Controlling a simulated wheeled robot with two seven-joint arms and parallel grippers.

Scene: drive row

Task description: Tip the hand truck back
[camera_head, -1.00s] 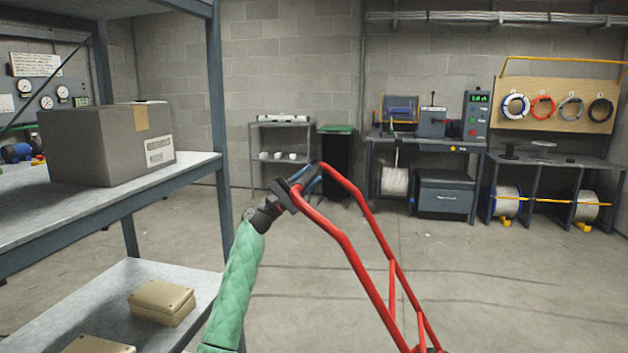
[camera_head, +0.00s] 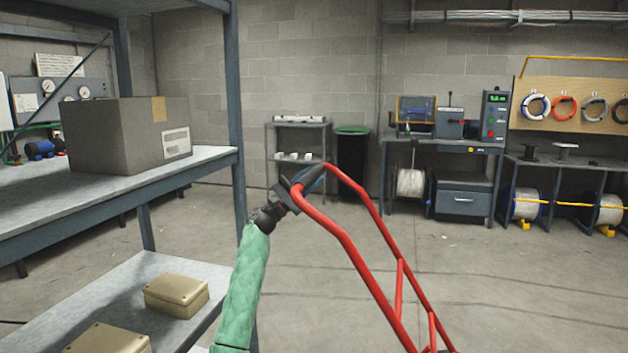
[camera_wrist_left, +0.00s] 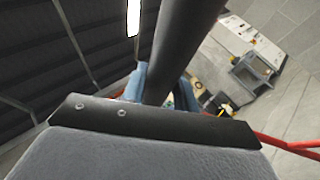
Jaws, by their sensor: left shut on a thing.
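The red hand truck (camera_head: 352,255) stands in the middle foreground of the head view, its frame running down to the lower right. Its lower end is out of frame. My left gripper (camera_head: 298,188), on the green-sleeved arm, is shut on the dark grip at the top of the handle. In the left wrist view the dark grip bar (camera_wrist_left: 187,45) runs up between the fingers of the left gripper (camera_wrist_left: 160,85), and red tubing shows at the right. My right gripper is not in view.
A grey shelf rack (camera_head: 215,160) stands close on the left, with a cardboard box (camera_head: 110,140) and tan boxes (camera_head: 177,294). A workbench (camera_head: 440,150), a black bin (camera_head: 352,165) and a spool rack (camera_head: 565,185) stand along the back. The floor between is clear.

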